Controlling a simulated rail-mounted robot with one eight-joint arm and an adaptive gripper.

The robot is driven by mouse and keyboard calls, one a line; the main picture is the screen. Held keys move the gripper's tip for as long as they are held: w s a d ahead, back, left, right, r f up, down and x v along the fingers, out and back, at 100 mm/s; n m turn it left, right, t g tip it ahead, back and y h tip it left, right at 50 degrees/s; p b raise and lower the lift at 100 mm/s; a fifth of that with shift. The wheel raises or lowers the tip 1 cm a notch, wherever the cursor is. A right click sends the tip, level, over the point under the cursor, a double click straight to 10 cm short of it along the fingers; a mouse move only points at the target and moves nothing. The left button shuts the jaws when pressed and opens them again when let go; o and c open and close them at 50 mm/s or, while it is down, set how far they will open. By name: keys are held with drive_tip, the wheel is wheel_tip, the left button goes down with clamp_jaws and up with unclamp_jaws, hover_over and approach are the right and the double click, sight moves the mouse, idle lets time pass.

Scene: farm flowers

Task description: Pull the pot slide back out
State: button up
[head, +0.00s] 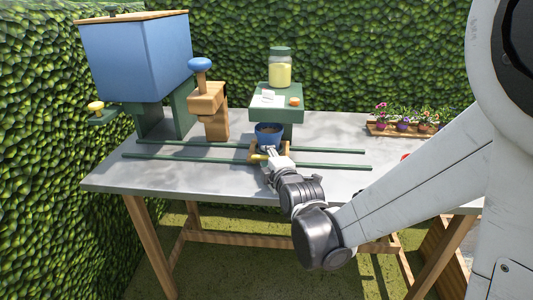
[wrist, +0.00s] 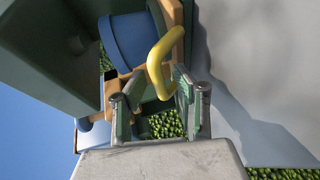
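A blue pot (head: 268,133) stands on a wooden slide (head: 254,152) set on green rails, in front of the green stand. The slide has a yellow handle (head: 259,157) at its front. In the wrist view the blue pot (wrist: 130,40) is at upper middle, beside the curved yellow handle (wrist: 156,62). My gripper (head: 272,153) is at the front of the slide, by the handle. In the wrist view its fingers (wrist: 154,88) are apart, with the handle showing between their tips. I cannot tell whether either finger touches it.
The green stand (head: 290,115) behind the pot carries a jar (head: 280,70) of pale yellow contents. A blue hopper (head: 140,55) and a wooden post with a blue knob (head: 200,64) stand to the left. Potted flowers (head: 403,122) are at right. The rails (head: 335,166) run clear on both sides.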

drive_tip(key=shift+w, duration=0.2)
clamp_jaws()
idle(0.5)
